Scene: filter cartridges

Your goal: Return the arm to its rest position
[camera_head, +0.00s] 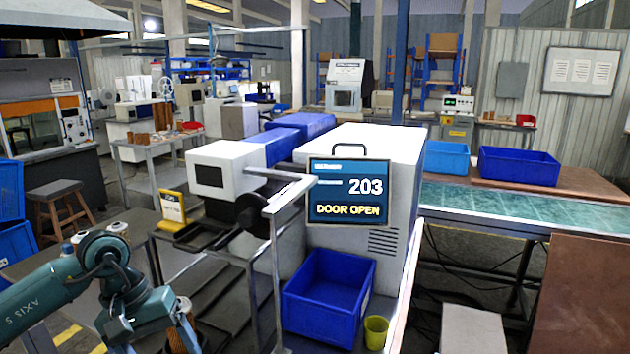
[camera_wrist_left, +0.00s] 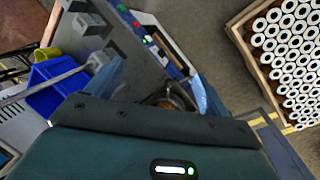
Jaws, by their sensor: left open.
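My left arm (camera_head: 60,285), teal and marked "AXIS 5", comes in from the left in the head view and bends down at the lower left. My left gripper (camera_wrist_left: 160,88) is open in the wrist view, with blue-grey fingers spread apart. A round brownish thing (camera_wrist_left: 168,97), perhaps a filter cartridge, shows beyond the gap between them; I cannot tell whether anything touches it. In the head view a brown pleated cartridge (camera_head: 180,337) stands partly hidden beside my wrist. My right gripper is not in view.
A machine screen (camera_head: 348,192) reads "203 DOOR OPEN". Below it are a blue bin (camera_head: 328,296) and a yellow cup (camera_head: 376,332). A wooden crate (camera_wrist_left: 262,82) of white-ended cartridges is at right in the wrist view. A stool (camera_head: 56,190) stands at left.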

